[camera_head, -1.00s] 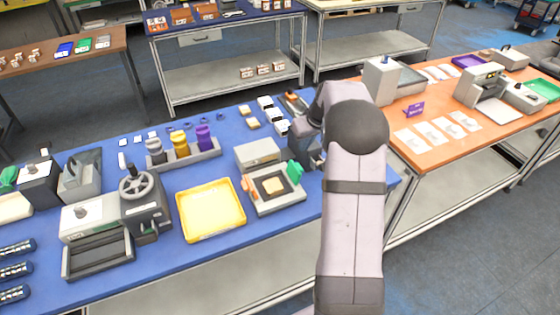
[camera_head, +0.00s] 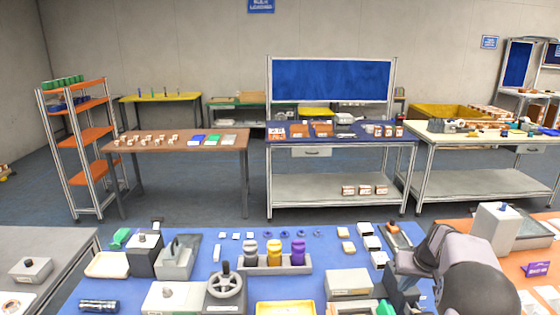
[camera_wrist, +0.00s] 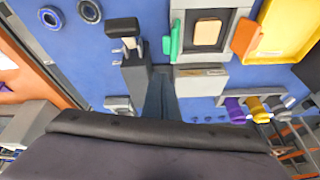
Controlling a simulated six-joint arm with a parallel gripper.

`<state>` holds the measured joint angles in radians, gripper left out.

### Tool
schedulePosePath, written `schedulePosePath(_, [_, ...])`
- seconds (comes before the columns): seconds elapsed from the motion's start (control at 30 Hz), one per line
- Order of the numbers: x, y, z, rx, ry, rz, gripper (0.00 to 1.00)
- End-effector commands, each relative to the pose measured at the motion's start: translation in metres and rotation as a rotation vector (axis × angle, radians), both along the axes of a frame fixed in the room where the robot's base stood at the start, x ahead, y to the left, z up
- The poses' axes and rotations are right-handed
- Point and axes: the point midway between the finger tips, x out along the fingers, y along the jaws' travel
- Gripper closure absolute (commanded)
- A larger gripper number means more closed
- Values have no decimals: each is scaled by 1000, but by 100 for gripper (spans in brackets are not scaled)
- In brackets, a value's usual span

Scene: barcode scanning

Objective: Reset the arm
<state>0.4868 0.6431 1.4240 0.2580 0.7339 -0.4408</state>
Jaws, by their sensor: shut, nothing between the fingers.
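My arm reaches in at the lower right of the head view, over the right end of the blue table (camera_head: 150,275). My gripper (camera_head: 403,293) is a dark shape beneath the pale arm link, low over the table near the grey box. It is shut and empty. In the wrist view my gripper (camera_wrist: 161,78) shows as dark tapered fingers in the middle, pointing toward the table. My own dark link fills the bottom of that view.
Near it are the grey box (camera_head: 349,283), a bottle rack (camera_head: 262,265), a yellow tray (camera_head: 285,308) and a handwheel machine (camera_head: 225,287). A handled device (camera_wrist: 124,30) stands close to the fingers in the wrist view. An orange table (camera_head: 540,268) adjoins on the right.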

Motion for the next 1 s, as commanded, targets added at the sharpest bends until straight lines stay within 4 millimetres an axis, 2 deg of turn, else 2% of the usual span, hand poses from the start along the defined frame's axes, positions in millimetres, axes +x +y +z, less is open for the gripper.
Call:
schedulePosePath(0.17, [-63,21,-61,91,177,-156,100])
schedulePosePath(0.23, [-98,34,-82,119,260,-200,100])
schedulePosePath(0.3, [-135,49,-93,136,333,-239,100])
schedulePosePath(0.47, [-212,96,-100,140,470,-247,100])
schedulePosePath(0.6, [-274,139,-92,110,551,-166,100])
schedulePosePath(0.7, [-313,168,-83,76,577,-72,100])
schedulePosePath(0.83, [-335,194,-71,35,551,30,100])
schedulePosePath(0.9, [-332,203,-63,15,511,75,100])
schedulePosePath(1.0, [-318,214,-50,-11,438,132,100])
